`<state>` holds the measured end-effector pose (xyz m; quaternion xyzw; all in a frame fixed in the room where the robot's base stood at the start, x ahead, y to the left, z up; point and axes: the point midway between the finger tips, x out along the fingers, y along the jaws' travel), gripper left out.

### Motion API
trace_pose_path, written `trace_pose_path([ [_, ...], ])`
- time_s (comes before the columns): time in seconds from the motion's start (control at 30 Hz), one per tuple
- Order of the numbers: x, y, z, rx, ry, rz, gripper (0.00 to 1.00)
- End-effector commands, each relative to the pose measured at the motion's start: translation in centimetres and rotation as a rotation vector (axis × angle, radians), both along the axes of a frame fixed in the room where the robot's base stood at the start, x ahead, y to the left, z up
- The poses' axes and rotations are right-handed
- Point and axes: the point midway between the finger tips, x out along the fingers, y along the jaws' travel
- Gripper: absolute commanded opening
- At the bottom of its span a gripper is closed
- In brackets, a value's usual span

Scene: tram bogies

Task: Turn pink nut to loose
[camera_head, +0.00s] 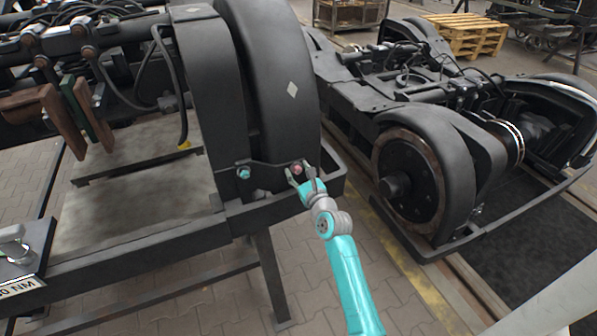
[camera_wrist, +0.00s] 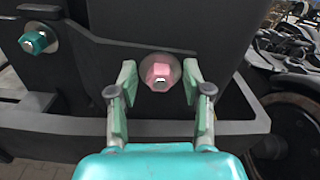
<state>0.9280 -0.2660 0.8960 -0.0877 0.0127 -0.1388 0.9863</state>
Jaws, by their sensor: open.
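The pink nut (camera_wrist: 160,73) sits on a round washer on a dark bracket of the near bogie. In the head view the pink nut (camera_head: 297,169) shows at the foot of the big black wheel guard. My gripper (camera_wrist: 158,88) is open, with one finger on each side of the pink nut in the wrist view. I cannot tell whether the fingertips touch it. In the head view my gripper (camera_head: 302,176) reaches up to the nut from below right. A teal nut (camera_wrist: 34,42) is on the same bracket to the left; it also shows in the head view (camera_head: 243,173).
A black frame (camera_head: 180,240) on legs carries the near bogie and has a raised rim below the nut. A second bogie (camera_head: 430,150) stands on the floor to the right. A wooden pallet (camera_head: 466,36) lies at the back.

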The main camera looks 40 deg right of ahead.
Motion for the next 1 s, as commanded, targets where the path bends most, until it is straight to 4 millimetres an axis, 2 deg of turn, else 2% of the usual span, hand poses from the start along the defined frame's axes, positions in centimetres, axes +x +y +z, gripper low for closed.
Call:
trace_pose_path([
  [0.17,-0.01,0.0,0.02,0.0,0.0,0.0,0.49],
  [0.37,-0.02,-0.01,0.03,0.0,-0.001,0.0,0.01],
  [0.73,-0.02,0.0,0.03,-0.028,0.007,0.0,0.0],
  [1.0,-0.02,0.03,0.03,-0.169,0.048,0.0,0.0],
])
